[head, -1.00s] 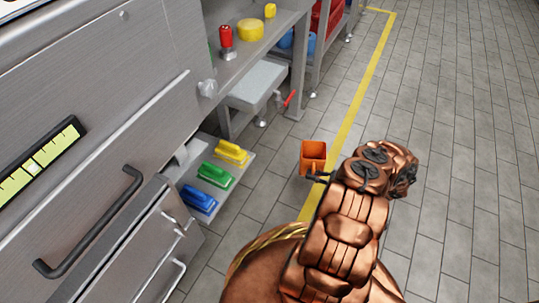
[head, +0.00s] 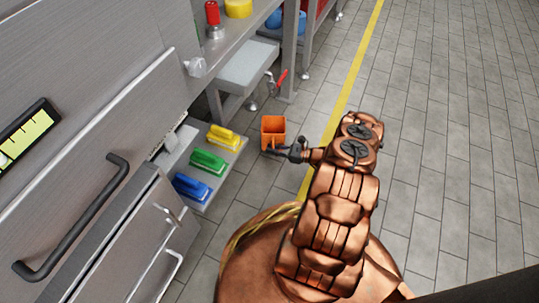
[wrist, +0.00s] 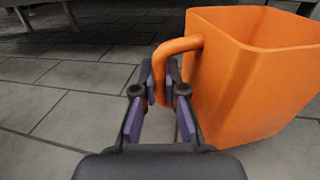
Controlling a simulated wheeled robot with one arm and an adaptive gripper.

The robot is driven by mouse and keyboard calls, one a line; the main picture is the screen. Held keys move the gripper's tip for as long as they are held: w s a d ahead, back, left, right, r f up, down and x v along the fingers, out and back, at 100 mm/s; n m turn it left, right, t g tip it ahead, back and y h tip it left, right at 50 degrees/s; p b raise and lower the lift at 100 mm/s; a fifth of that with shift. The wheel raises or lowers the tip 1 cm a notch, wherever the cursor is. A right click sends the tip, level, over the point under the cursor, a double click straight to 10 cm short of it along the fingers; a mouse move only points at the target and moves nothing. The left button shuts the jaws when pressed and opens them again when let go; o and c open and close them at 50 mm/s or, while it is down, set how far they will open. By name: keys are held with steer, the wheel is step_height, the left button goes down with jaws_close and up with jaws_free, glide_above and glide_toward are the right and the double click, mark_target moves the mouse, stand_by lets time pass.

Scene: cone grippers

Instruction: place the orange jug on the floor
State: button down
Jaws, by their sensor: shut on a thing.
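The orange jug (head: 273,130) is a square, open-topped jug, seen over the tiled floor to the left of my arm in the head view. In the wrist view the jug (wrist: 245,85) fills the right side, roughly upright, with its handle toward me. My gripper (wrist: 160,82) is shut on the handle, with purple pads on both sides of it. My gripper (head: 279,150) also shows small and dark beside the jug in the head view. The jug's underside is hidden, so I cannot tell whether it touches the floor.
A low shelf (head: 215,160) with yellow, green and blue brushes stands just left of the jug. A steel counter with drawers (head: 100,150) fills the left. A sink with a red-handled tap (head: 281,77) is behind the jug. Tiled floor (head: 440,130) is clear to the right.

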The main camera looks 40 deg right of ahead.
steer(key=shift+w+a+f+b, duration=0.1)
steer(key=shift+w+f+b, duration=0.1)
steer(key=shift+f+b, duration=0.35)
steer(key=shift+w+a+f+b, duration=0.15)
steer(key=shift+w+f+b, duration=0.15)
steer(key=shift+f, duration=0.3)
steer(key=shift+w+a+f+b, duration=0.1)
steer(key=shift+w+f+b, duration=0.05)
steer(key=shift+f+b, duration=0.4)
steer(key=shift+f, duration=0.2)
steer(key=c, duration=1.2)
jaws_free()
steer(key=shift+c, duration=0.2)
